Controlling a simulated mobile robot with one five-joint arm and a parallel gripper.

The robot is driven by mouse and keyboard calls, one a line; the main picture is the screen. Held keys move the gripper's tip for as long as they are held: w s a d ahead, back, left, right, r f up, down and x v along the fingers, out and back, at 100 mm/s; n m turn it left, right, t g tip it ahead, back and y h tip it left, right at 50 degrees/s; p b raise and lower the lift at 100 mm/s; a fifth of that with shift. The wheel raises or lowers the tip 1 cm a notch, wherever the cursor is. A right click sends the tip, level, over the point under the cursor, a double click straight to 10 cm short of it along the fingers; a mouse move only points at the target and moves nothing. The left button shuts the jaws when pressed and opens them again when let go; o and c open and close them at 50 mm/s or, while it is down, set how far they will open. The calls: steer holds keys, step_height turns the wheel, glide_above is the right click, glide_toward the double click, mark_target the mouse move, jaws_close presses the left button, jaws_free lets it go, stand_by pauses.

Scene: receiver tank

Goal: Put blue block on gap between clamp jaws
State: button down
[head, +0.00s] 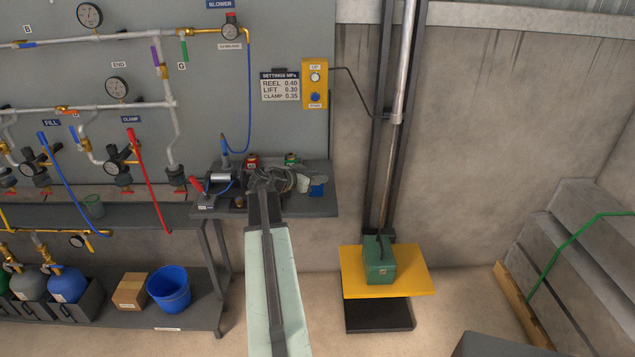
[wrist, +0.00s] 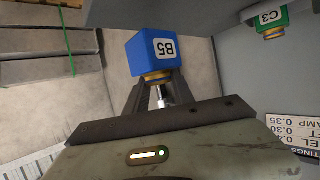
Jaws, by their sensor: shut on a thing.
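The blue block (wrist: 152,50), marked B5 with a brass-coloured part, is at the fingertips of my gripper (wrist: 156,82) in the wrist view. My gripper is shut on it. A device with a red handle and a grey cylinder (head: 220,178), which looks like the clamp, is on the bench to the left of my gripper. Its jaws and gap are too small to tell.
A red block (head: 252,161) and a green block (head: 291,158) stand at the back of the bench (head: 318,207). The green one, marked C3, shows in the wrist view (wrist: 269,22). A blue hose hangs above.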

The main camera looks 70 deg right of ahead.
steer(key=d, duration=0.1)
steer(key=w+d, duration=0.1)
steer(key=d, duration=0.1)
steer(key=w+d, duration=0.1)
steer(key=d, duration=0.1)
steer(key=shift+d+f, duration=0.1)
steer(key=shift+f, duration=0.15)
steer(key=f+b, duration=0.2)
steer(key=b, duration=0.1)
steer(key=f+b, duration=0.1)
steer(key=f, duration=0.1)
steer(key=shift+w+d, duration=0.15)
steer(key=shift+d, duration=0.2)
steer(key=shift+r, duration=0.2)
steer(key=shift+f, duration=0.25)
steer(key=c, duration=1.1)
jaws_free()
steer(key=shift+r, duration=0.1)
